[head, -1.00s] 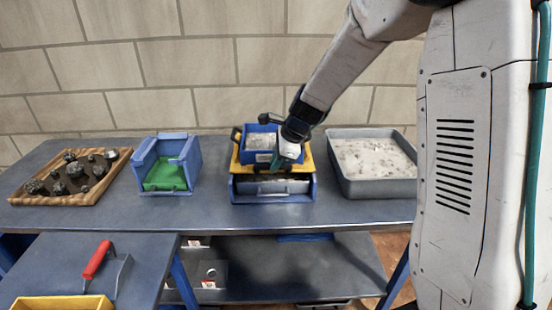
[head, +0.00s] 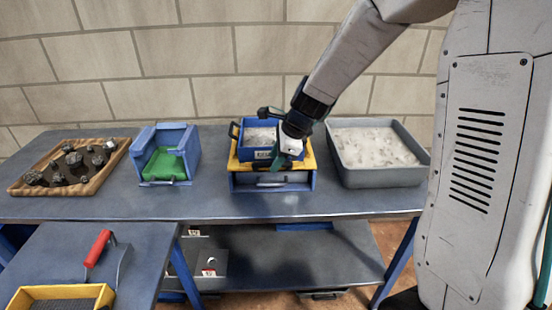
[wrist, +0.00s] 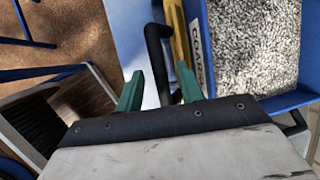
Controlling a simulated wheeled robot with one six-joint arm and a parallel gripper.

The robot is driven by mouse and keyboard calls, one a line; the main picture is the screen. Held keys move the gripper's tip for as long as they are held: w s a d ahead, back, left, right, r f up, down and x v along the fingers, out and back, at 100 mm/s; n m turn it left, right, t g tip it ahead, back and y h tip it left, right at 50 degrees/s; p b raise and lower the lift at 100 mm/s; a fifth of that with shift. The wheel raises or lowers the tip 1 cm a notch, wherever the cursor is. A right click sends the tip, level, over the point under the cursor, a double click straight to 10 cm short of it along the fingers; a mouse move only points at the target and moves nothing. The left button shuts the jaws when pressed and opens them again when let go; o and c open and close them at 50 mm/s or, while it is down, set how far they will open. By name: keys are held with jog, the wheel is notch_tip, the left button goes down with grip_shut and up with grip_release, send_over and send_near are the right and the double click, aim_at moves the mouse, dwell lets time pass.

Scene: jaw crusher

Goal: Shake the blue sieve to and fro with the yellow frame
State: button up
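The blue sieve (head: 250,147), full of pale gravel, rests on the yellow frame (head: 236,162) over a blue box. A label reading "COARSE" is on its side; the sieve (wrist: 276,98) fills the right of the wrist view, next to a strip of the yellow frame (wrist: 175,28). My gripper (head: 281,168) is low at the sieve's front right. In the wrist view my gripper (wrist: 158,82) has its two green fingers apart, with a black handle (wrist: 153,50) between them. The handle looks thinner than the gap. My wrist hides part of the sieve's right side.
A blue bin with a green floor (head: 163,166) and a wooden tray of dark rocks (head: 40,188) stand to the left. A grey tray of pale material (head: 385,178) stands close to the right. A lower table with a red-handled tool (head: 97,248) is at front left.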

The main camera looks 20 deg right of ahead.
jog(key=v, duration=0.7)
jog(key=shift+r, duration=0.1)
jog(key=shift+x, duration=3.85)
grip_shut()
